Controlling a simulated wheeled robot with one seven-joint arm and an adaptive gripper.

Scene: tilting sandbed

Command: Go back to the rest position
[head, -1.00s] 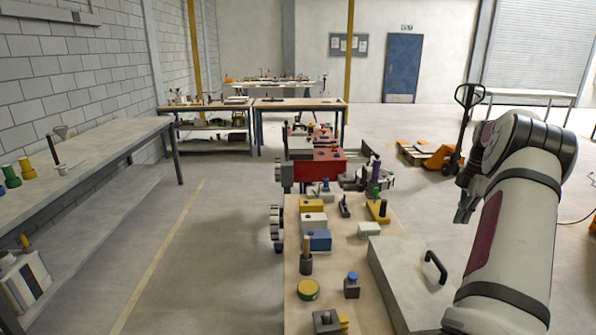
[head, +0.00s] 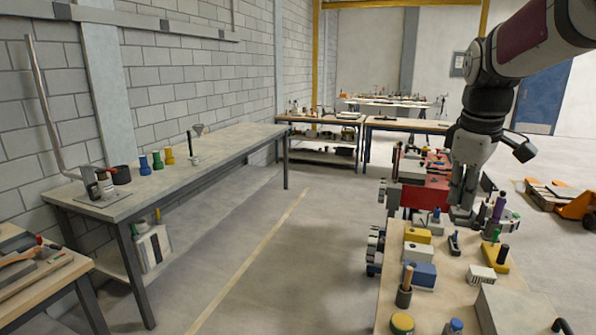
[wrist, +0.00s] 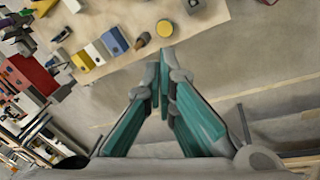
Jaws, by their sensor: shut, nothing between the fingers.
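My gripper (head: 462,208) points down in the head view, in front of the red machine (head: 425,197) and above the far part of the wooden table (head: 455,285). In the wrist view my gripper (wrist: 163,72) has its two teal-sided fingers meeting at the tips, with nothing held. The table's edge and several small items lie beyond the fingertips there. My arm comes in from the upper right of the head view, with its wrist bent downward.
On the table stand a yellow block (head: 417,236), a blue block (head: 421,274), a yellow round piece (head: 402,323) and a grey box with a black handle (head: 515,312). A long workbench (head: 200,165) runs along the left wall. The floor between is clear.

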